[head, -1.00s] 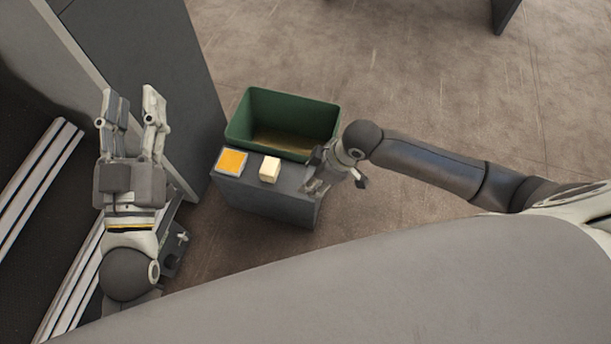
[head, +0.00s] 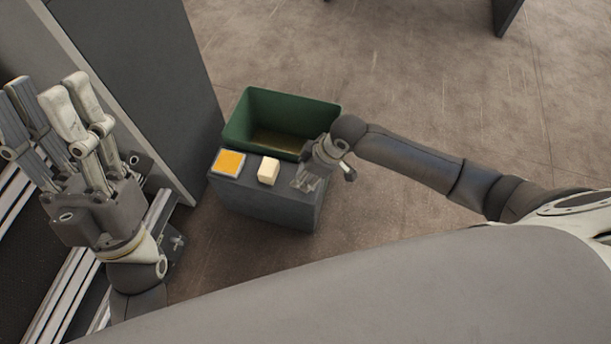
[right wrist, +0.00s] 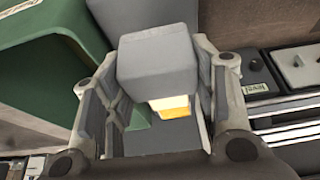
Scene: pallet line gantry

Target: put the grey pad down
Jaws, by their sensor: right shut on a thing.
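The grey pad (right wrist: 158,65) is a block-like grey piece between the fingers of my right gripper (right wrist: 155,85) in the right wrist view. The right gripper is shut on it. In the head view my right gripper (head: 306,180) is over the right end of the dark grey stand (head: 262,205); I cannot make out the pad clearly there, nor whether it touches the stand. My left gripper (head: 48,95) is at the left, empty, with its fingers apart.
On the stand are an orange square with a pale border (head: 229,162) at the left and a cream block (head: 268,171) in the middle. An open green bin (head: 240,118) is right behind the stand. A tall grey panel (head: 155,75) rises to the left.

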